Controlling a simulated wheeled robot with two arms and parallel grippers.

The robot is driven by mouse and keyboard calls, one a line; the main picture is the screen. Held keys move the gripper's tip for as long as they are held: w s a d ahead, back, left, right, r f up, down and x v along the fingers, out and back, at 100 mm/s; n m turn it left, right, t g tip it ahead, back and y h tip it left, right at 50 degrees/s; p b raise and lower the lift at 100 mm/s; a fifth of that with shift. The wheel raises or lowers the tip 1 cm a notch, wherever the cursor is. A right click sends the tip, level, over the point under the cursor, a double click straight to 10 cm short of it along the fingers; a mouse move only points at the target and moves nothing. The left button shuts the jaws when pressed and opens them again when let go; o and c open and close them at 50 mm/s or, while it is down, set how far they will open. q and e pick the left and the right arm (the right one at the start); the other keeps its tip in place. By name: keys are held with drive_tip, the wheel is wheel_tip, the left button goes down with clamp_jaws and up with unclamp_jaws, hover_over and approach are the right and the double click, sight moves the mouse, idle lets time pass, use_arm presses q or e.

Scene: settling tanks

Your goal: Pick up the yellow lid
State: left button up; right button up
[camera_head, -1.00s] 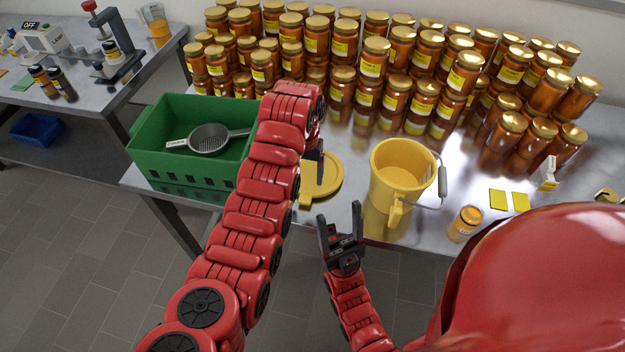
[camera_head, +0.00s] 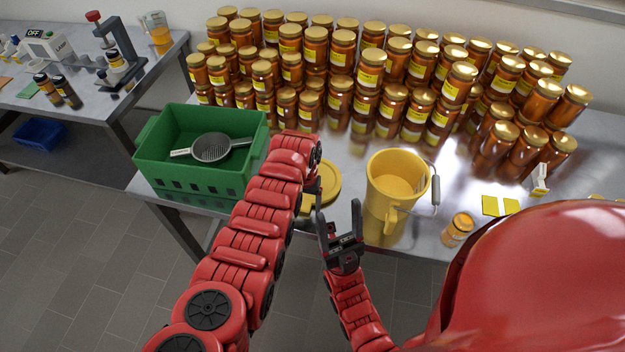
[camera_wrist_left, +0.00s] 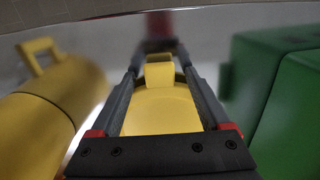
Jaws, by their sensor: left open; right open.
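The yellow lid (camera_head: 328,184) lies flat on the metal table between the green crate and the yellow bucket (camera_head: 397,190). My left arm partly hides it in the head view. My left gripper (camera_head: 314,192) is over the lid's near side. In the left wrist view its open fingers (camera_wrist_left: 160,68) straddle the lid (camera_wrist_left: 160,108), and the lid's raised tab (camera_wrist_left: 158,72) shows between the fingertips. I cannot tell whether the fingers touch it. My right gripper (camera_head: 340,222) is open and empty, in front of the table edge, left of the bucket.
The green crate (camera_head: 190,178) holds a strainer (camera_head: 211,148). Many honey jars (camera_head: 365,85) fill the table's back. A small jar (camera_head: 457,230) and yellow cards (camera_head: 500,206) lie right of the bucket. The bucket and crate flank the left gripper closely.

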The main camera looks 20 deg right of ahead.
use_arm(q)
clamp_jaws()
idle(0.3)
drive_tip(key=shift+r, duration=0.15)
